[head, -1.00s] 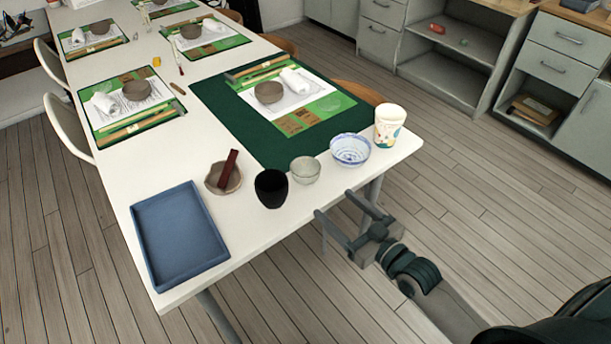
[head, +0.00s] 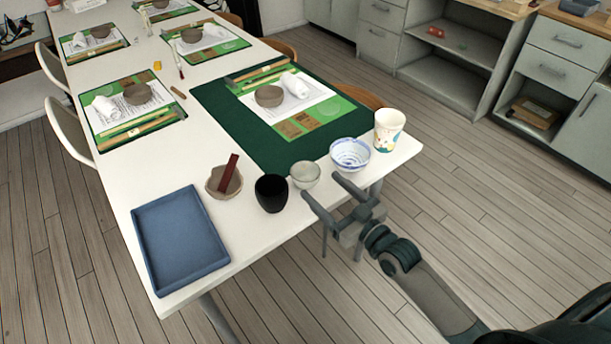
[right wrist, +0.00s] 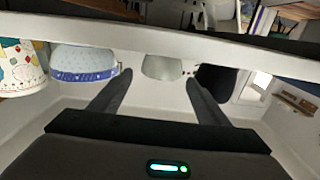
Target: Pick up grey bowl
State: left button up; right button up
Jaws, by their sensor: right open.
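The small pale grey bowl (head: 305,174) stands upright near the table's front edge, between the black cup (head: 271,193) and the blue-and-white bowl (head: 350,154). My right gripper (head: 320,188) is open and empty at the table edge, just in front of the grey bowl. In the right wrist view, the grey bowl (right wrist: 162,67) shows between the two fingertips (right wrist: 159,77), beyond them. I cannot tell whether the fingers touch it. My left gripper is not in view.
A paper cup (head: 389,130) stands at the table's right corner. A brownish bowl with a dark red block (head: 228,172) and a blue tray (head: 180,240) lie to the left. Behind is a dark green mat (head: 225,115) with a place setting. Floor is clear at right.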

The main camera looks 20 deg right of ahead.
aim_at(298, 166)
jog(key=x, duration=0.6)
jog(key=shift+w+p, duration=0.15)
jog(key=shift+p, duration=0.15)
jog(key=shift+w+a, duration=0.1)
jog(key=shift+w, duration=0.05)
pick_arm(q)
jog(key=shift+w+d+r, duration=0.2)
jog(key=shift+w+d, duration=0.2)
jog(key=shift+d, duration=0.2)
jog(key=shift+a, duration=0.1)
pick_arm(e)
jog(key=shift+w+a+r, duration=0.1)
jog(key=shift+w+a, duration=0.1)
jog(key=shift+w, duration=0.25)
jog(key=x, duration=0.3)
jog(key=shift+a+p, duration=0.15)
jog(key=shift+p, duration=0.25)
jog(key=shift+w+a, duration=0.15)
jog(key=shift+w, duration=0.3)
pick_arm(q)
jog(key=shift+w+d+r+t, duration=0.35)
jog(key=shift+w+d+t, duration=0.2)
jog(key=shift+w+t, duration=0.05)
